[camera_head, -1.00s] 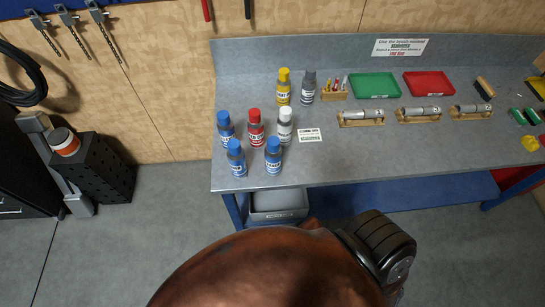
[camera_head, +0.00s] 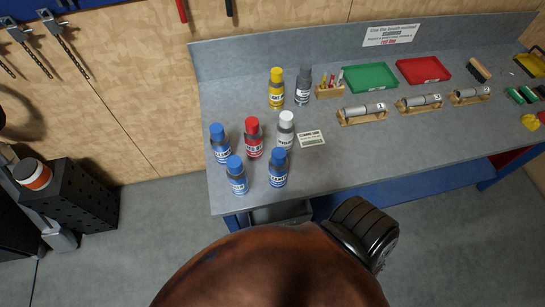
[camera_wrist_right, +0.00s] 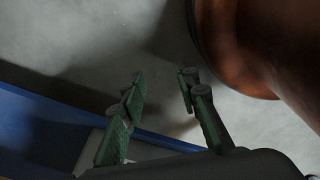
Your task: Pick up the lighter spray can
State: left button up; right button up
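Several spray cans stand upright on the left part of the grey workbench (camera_head: 350,170). There is a yellow can (camera_head: 277,90), a grey can (camera_head: 303,87), a red can (camera_head: 254,140) and a white-capped can (camera_head: 286,130). Blue cans stand at the left (camera_head: 220,145), front (camera_head: 236,176) and front right (camera_head: 278,168). The labels are too small to tell which one is lighter. In the right wrist view, my right gripper (camera_wrist_right: 160,95) is open and empty, its fingers apart above the floor. My left gripper is in neither view.
A small white card (camera_head: 312,139) lies right of the cans. A wooden holder (camera_head: 330,91), a green tray (camera_head: 370,77), a red tray (camera_head: 424,70) and metal cylinders on wooden stands (camera_head: 362,113) are further right. A black perforated box (camera_head: 75,200) stands left of the bench.

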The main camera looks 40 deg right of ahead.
aim_at(278, 175)
jog(key=z, duration=1.45)
